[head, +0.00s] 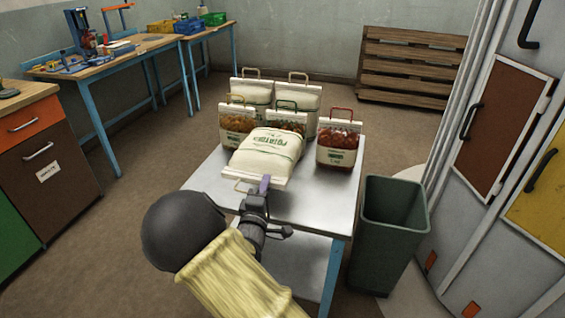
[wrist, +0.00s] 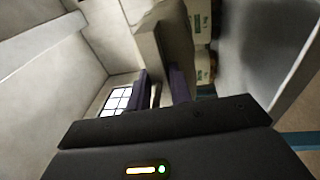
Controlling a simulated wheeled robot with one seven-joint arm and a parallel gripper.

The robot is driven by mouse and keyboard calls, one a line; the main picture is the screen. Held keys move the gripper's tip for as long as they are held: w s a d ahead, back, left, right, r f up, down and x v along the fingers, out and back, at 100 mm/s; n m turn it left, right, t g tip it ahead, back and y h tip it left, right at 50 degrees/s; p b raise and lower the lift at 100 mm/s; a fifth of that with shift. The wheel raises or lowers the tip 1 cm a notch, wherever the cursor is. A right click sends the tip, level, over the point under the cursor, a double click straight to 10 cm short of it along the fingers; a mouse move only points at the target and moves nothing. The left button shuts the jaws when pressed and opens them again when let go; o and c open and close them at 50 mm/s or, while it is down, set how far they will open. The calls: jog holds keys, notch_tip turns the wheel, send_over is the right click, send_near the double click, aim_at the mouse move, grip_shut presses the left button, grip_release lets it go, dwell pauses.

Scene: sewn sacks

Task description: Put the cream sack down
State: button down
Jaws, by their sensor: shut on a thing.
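The cream sack (head: 268,148) has green print and a pale band with a wire handle at its near edge. It lies tilted, its band towards my gripper. My gripper (head: 262,186) is shut on this near end, over the metal table (head: 325,205). In the wrist view my gripper's dark fingers (wrist: 160,88) close at the sack's pale band (wrist: 160,45). The head view does not show clearly whether the sack's underside touches the table, and the exact grip point is partly hidden by the fingers.
Several other sacks stand at the table's back: an orange-filled one (head: 236,127), a red-filled one (head: 338,150), a green-handled one (head: 288,118) partly hidden, and two cream ones (head: 298,92) behind. A green bin (head: 390,235) stands right of the table. The table's right front is bare.

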jog(key=shift+w+a+r, duration=0.1)
jog(key=shift+w+r, duration=0.25)
jog(key=shift+r, duration=0.15)
notch_tip(320, 180, down, 6)
jog(key=b, duration=0.1)
jog(key=shift+f, duration=0.2)
jog(key=shift+s+a, duration=0.1)
notch_tip(320, 180, down, 4)
jog(key=shift+r+b, duration=0.2)
jog(key=shift+b, duration=0.45)
